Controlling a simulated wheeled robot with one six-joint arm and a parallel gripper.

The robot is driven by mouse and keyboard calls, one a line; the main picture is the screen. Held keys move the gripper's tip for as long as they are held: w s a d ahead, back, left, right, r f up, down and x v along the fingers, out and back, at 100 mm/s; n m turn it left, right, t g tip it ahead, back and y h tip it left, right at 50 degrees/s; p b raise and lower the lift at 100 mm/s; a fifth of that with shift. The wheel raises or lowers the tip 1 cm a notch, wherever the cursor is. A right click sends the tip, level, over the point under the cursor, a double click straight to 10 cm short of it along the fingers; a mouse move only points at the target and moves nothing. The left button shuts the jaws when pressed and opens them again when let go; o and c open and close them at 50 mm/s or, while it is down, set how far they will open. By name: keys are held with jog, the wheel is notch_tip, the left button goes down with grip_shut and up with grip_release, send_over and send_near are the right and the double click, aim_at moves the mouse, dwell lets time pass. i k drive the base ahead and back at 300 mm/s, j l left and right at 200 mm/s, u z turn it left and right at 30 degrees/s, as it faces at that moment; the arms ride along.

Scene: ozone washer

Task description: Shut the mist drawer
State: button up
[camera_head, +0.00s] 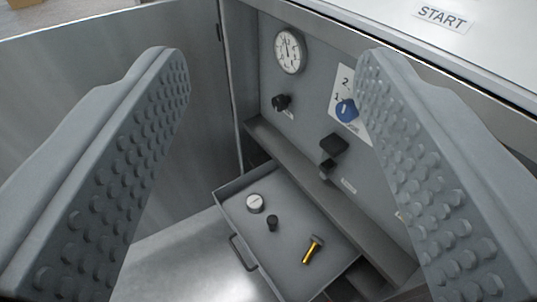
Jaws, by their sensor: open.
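The mist drawer (290,225) is a grey tray pulled out of the cabinet, low in the middle of the view. A handle (241,252) is on its front edge. In it lie a white round cap (255,203), a small black knob-like piece (272,223) and a brass-coloured bolt with a grey head (313,249). No label on the drawer is readable. My gripper (268,70) is open and empty, its two studded fingers wide apart at left and right. The fingers appear nearer the camera than the drawer and do not touch it.
An open door (110,110) stands on the left. The inner panel holds a gauge (290,50), a black knob (281,102), a blue dial (346,111) and a black block (333,145). A START label (443,17) is on top. Floor (175,265) before the drawer looks clear.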

aim_at(277, 254)
jog(key=k+j, duration=0.1)
jog(key=j, duration=0.15)
jog(key=k+j+z, duration=0.1)
jog(key=j, duration=0.2)
jog(key=k+j+z, duration=0.1)
jog(key=k, duration=0.2)
jog(key=k+j+z, duration=0.1)
jog(key=k+j, duration=0.1)
jog(key=k, duration=0.1)
